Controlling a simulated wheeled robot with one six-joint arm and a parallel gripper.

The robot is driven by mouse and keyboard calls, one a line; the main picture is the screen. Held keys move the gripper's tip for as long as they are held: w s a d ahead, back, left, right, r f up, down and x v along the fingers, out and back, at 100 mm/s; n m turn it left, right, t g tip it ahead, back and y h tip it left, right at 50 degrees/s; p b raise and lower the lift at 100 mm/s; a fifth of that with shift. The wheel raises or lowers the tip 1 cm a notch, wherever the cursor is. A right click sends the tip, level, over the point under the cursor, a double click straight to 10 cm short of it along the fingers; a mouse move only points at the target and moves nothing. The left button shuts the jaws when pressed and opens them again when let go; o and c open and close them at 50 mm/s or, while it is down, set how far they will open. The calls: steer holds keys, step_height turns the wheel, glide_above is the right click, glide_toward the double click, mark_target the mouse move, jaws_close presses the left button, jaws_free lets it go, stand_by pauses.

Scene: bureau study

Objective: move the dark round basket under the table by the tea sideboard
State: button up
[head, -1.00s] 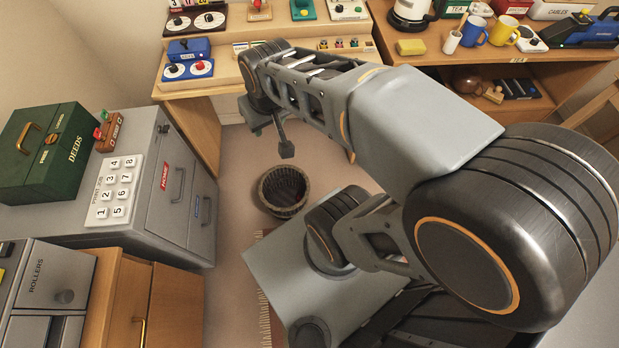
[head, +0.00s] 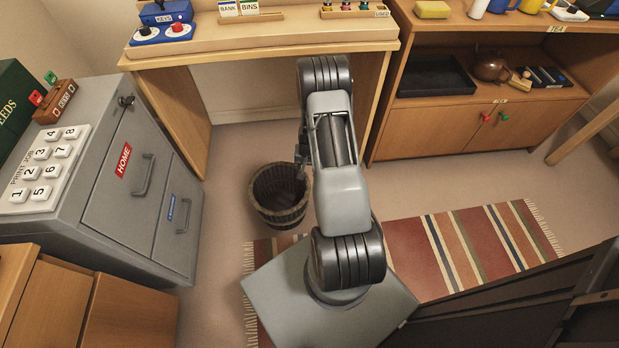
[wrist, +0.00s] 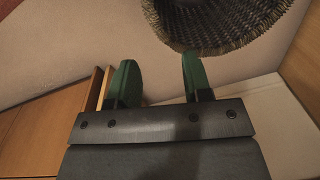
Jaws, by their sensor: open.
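The dark round basket (head: 279,196) stands upright on the floor in front of the desk with the labelled trays, just left of my arm in the head view. It looks woven and empty. In the wrist view its rim and wall (wrist: 215,40) show at the top. My gripper (wrist: 155,80) is open with two green fingers, and nothing is between them. The right finger's tip is close to the basket's rim; I cannot tell if they touch. In the head view my gripper is mostly hidden beside the basket. The tea sideboard (head: 470,128) stands at the back right.
A grey filing cabinet (head: 140,190) stands left of the basket. The desk (head: 270,46) has open floor beneath it. A striped rug (head: 470,245) lies to the right. A wooden table leg (head: 585,135) shows at the right edge, with bare floor before it.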

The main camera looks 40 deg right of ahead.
mark_target(307, 186)
steer(key=f, duration=0.3)
steer(key=shift+s+d+f, duration=0.1)
steer(key=shift+s+d, duration=0.2)
steer(key=shift+s, duration=0.1)
steer(key=f+b, duration=0.1)
steer(key=f, duration=0.3)
steer(key=f+b, duration=0.2)
steer(key=f, duration=0.3)
steer(key=f+b, duration=0.2)
steer(key=f, duration=0.2)
steer(key=shift+w+a+f, duration=0.3)
steer(key=shift+a+f, duration=0.1)
jaws_close()
